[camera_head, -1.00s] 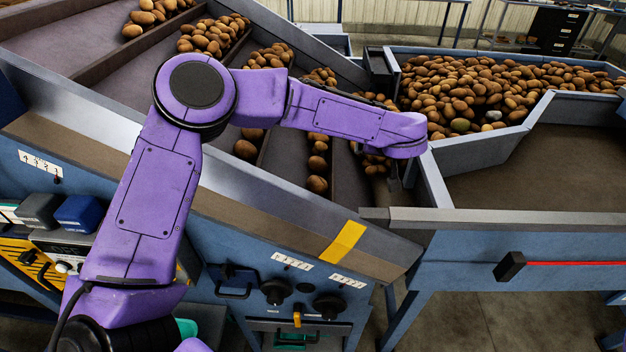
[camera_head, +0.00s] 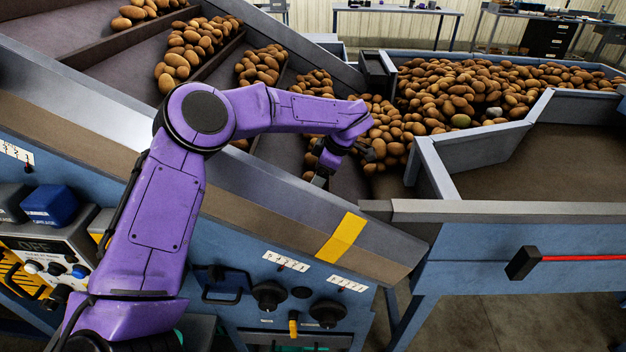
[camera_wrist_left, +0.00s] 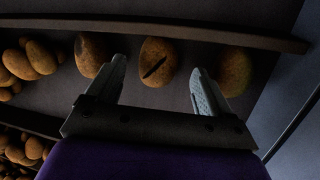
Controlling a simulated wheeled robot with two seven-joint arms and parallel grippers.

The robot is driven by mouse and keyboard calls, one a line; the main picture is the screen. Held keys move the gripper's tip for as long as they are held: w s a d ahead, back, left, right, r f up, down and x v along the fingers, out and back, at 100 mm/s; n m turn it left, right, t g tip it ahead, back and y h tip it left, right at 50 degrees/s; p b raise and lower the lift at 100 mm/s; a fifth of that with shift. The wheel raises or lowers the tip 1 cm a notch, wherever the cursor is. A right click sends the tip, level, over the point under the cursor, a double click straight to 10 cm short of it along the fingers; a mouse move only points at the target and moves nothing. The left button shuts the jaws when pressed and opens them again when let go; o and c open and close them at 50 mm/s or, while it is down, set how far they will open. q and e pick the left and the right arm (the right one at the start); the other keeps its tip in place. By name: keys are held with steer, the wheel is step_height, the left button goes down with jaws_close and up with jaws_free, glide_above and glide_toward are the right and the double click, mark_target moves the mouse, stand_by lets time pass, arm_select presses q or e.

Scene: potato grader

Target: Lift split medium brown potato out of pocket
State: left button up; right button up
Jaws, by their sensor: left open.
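The split brown potato (camera_wrist_left: 157,62), with a dark gash across its face, lies in a pocket lane in the left wrist view. My left gripper (camera_wrist_left: 158,68) is open, with one finger on each side of this potato; I cannot tell whether either finger touches it. A brown potato (camera_wrist_left: 89,56) lies beyond the left finger, and a greenish-brown potato (camera_wrist_left: 235,72) lies behind the right finger, partly hidden. In the head view my left gripper (camera_head: 346,167) is low over the grader's lower lanes, and I cannot make out the split potato there. My right gripper is not in view.
Lane dividers (camera_wrist_left: 170,30) bound the pocket. More potatoes (camera_wrist_left: 28,60) lie to the left in the wrist view. In the head view, a potato heap (camera_head: 470,95) fills the bin behind right, and the grader's front edge (camera_head: 250,190) runs below my arm.

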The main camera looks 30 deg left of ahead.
arm_select(q)
steer(key=shift+x, duration=1.45)
steer(key=c, duration=1.2)
